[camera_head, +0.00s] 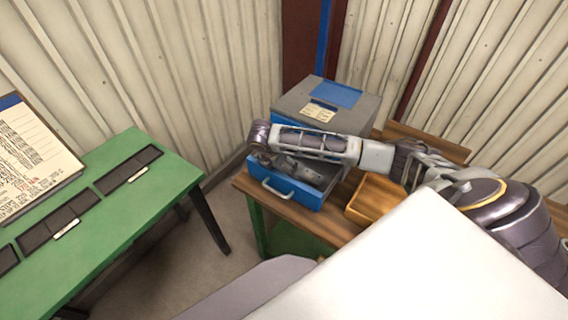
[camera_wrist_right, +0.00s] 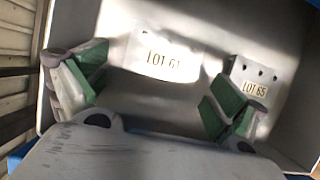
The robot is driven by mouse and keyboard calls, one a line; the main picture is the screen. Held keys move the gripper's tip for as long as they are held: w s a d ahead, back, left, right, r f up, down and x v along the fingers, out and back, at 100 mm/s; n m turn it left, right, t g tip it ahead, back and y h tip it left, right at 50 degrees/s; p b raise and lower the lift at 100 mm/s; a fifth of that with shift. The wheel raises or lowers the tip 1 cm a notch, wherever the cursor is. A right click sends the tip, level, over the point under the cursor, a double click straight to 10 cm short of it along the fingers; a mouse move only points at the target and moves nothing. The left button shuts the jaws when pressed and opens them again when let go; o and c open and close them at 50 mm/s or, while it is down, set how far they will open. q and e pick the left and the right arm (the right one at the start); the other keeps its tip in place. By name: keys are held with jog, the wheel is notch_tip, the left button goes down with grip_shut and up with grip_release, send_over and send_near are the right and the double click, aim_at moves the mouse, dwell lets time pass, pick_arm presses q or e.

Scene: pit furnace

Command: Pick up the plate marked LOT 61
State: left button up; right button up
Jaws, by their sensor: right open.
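The plate marked LOT 61 (camera_wrist_right: 180,62) lies inside the drawer, a pale metal plate with dark lettering, in the upper middle of the right wrist view. A second plate marked LOT 65 (camera_wrist_right: 256,86) lies to its right, partly behind a finger. My right gripper (camera_wrist_right: 157,93) is open, its green-padded fingers spread wide, with nothing between the tips. In the head view my right gripper (camera_head: 290,168) reaches down into the open blue drawer (camera_head: 283,190), and the arm hides much of the drawer's inside. The plates cannot be made out there. My left gripper is not in view.
The grey and blue cabinet (camera_head: 328,104) stands on a wooden-topped bench (camera_head: 290,215). A shallow wooden tray (camera_head: 372,200) sits beside the drawer. A green table (camera_head: 120,210) with dark slots and a clipboard (camera_head: 32,155) stands to the left, across a floor gap.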

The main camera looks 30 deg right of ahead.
jog(key=c, duration=1.3)
jog(key=shift+o, duration=0.2)
jog(key=shift+r, duration=0.25)
jog(key=shift+s+d+r, duration=0.1)
jog(key=shift+s+r, duration=0.05)
notch_tip(320, 180, up, 10)
jog(key=r, duration=0.1)
jog(key=s+d+b, duration=0.1)
jog(key=s+d, duration=0.1)
jog(key=s, duration=0.7)
jog(key=s+d+b, duration=0.1)
jog(key=s+d, duration=0.2)
jog(key=s, duration=0.6)
jog(key=shift+s+d, duration=0.3)
jog(key=shift+s+f, duration=0.1)
